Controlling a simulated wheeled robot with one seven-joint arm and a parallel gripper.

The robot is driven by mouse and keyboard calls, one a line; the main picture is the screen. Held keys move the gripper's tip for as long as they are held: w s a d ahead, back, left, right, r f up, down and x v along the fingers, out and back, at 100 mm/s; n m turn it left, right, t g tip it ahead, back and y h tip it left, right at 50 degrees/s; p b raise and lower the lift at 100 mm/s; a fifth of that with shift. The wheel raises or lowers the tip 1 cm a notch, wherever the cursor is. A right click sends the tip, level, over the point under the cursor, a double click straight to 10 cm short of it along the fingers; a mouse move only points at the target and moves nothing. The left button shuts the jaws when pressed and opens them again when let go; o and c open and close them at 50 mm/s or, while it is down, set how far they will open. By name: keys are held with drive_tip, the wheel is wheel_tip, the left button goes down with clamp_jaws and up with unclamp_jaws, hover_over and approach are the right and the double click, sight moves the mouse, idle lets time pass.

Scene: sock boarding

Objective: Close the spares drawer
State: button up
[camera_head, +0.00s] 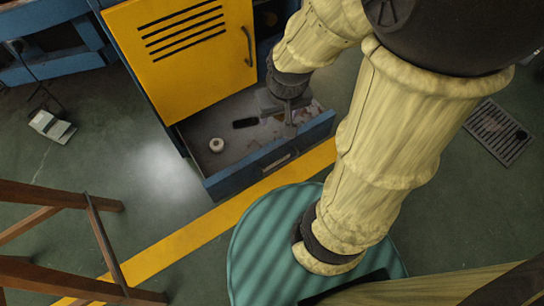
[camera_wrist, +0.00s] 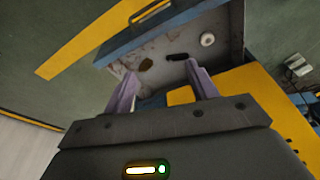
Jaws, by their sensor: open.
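The spares drawer is pulled out below a yellow cabinet door, with its blue front (camera_head: 230,178) facing the lower right. A handle (camera_head: 281,163) sits on the outside of that front. In the wrist view the drawer front (camera_wrist: 122,42) and its handle (camera_wrist: 150,10) are at the top. My gripper (camera_head: 288,121) is over the right part of the drawer, on the inner side of the front. In the wrist view my gripper (camera_wrist: 161,72) has its two fingers apart with nothing between them. Whether the fingers touch the drawer cannot be told.
Inside the drawer are a white roll (camera_head: 216,145) and a black item (camera_head: 245,123). The yellow cabinet door (camera_head: 190,60) is shut above it. A wooden frame (camera_head: 60,240) stands at lower left.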

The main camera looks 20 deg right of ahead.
drive_tip(key=c, duration=0.4)
drive_tip(key=shift+r+p, duration=0.3)
drive_tip(key=shift+c, duration=1.4)
drive_tip(key=p+v, duration=0.3)
drive_tip(key=shift+w+r, duration=0.1)
drive_tip(key=shift+w, duration=0.25)
clamp_jaws()
drive_tip(key=w+p+v, duration=0.2)
drive_tip(key=p+v, duration=0.9)
drive_tip(key=shift+w+r+p, duration=0.2)
drive_tip(key=shift+r+p, duration=0.15)
drive_tip(key=shift+r, duration=0.1)
drive_tip(key=shift+w+d, duration=0.1)
